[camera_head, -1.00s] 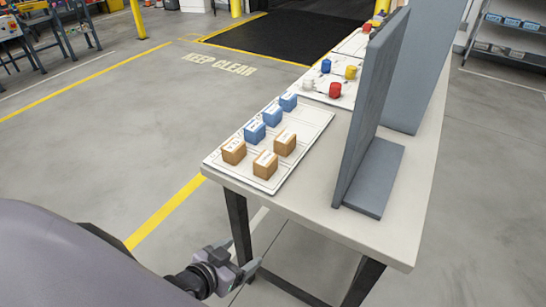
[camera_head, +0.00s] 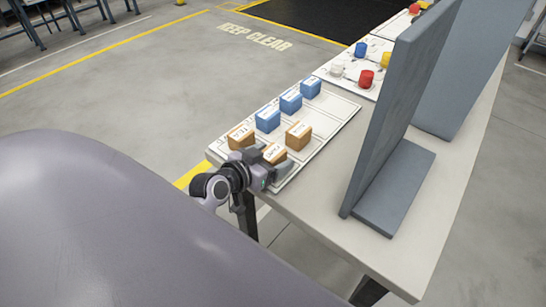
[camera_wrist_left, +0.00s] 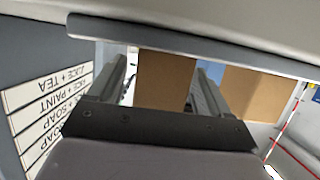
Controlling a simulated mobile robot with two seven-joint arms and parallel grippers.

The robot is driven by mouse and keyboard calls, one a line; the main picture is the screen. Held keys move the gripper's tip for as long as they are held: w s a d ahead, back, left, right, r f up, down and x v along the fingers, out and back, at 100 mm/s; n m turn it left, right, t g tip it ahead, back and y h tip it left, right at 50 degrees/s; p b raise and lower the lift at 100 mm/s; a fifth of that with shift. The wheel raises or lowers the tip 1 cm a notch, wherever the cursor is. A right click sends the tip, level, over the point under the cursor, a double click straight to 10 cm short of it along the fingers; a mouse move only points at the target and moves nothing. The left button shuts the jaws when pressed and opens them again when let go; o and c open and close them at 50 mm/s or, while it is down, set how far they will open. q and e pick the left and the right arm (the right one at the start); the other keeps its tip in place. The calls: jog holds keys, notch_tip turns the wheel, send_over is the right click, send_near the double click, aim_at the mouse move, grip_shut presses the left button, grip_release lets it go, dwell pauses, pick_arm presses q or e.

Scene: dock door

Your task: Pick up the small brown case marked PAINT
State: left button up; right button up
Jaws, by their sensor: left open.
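Three small brown cases stand on the near end of the white board on the table: a left one (camera_head: 242,137), a front one (camera_head: 275,152) and a right one (camera_head: 298,136). Their top labels are too small to read surely, so I cannot tell which is marked PAINT. My left gripper (camera_head: 270,174) is open at the near side of the front case and partly hides it. In the left wrist view a brown case (camera_wrist_left: 165,80) shows between the open fingers, with a gap at each side. Another brown case (camera_wrist_left: 255,95) is to its right. My right gripper is out of view.
Several blue cases (camera_head: 268,119) stand behind the brown ones. A grey upright panel (camera_head: 395,110) with a flat foot (camera_head: 396,190) stands on the right. Label strips (camera_wrist_left: 48,85) show in the wrist view. Coloured pots (camera_head: 366,78) are farther back.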

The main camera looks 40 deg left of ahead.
pick_arm(q)
jog(key=shift+x, duration=1.15)
jog(key=c, duration=1.1)
jog(key=shift+r, duration=0.15)
